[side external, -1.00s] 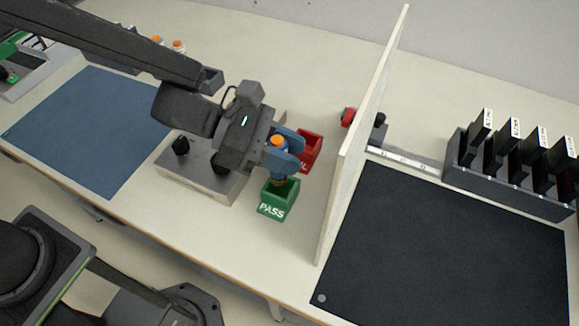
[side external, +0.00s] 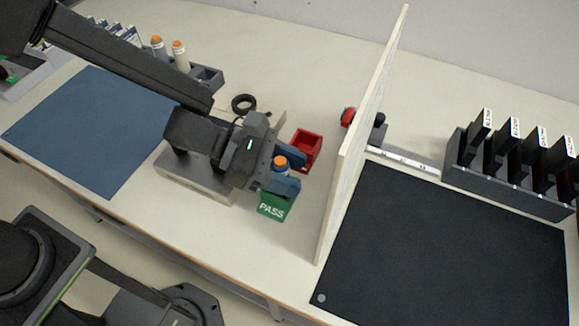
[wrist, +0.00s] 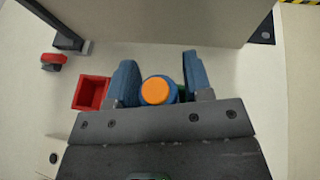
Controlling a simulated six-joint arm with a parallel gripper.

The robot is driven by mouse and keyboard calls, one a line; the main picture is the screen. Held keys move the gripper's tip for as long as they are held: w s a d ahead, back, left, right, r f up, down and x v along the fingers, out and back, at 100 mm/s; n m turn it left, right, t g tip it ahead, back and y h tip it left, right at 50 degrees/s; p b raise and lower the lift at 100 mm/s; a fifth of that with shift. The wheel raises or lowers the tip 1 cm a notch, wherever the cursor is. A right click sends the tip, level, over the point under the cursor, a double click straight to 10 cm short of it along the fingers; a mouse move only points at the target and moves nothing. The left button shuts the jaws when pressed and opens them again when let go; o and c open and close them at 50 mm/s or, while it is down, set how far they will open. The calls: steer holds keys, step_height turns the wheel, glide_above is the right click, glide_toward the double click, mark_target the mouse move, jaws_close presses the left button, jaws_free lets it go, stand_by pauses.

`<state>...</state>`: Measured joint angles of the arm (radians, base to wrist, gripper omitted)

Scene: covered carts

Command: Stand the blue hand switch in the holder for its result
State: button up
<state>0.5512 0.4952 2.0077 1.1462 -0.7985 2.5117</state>
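The blue hand switch (side external: 280,165), with an orange top, stands in the green PASS holder (side external: 273,207). Its lower part is hidden by a finger and the holder. In the wrist view the switch (wrist: 157,90) shows end-on between my two blue fingers. My gripper (side external: 287,172) is around the switch, low over the green holder. It looks open, with a gap at the right finger where a bit of green shows. The red holder (side external: 305,150) stands empty just behind; it also shows at left in the wrist view (wrist: 91,93).
A pale upright divider (side external: 345,160) stands right of the holders. Beyond it lie a black mat (side external: 440,250) and a rack (side external: 510,185) of dark labelled items. A grey box (side external: 195,182) is under my wrist. A blue mat (side external: 85,130) lies left.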

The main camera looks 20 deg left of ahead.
steer(key=shift+o, duration=0.7)
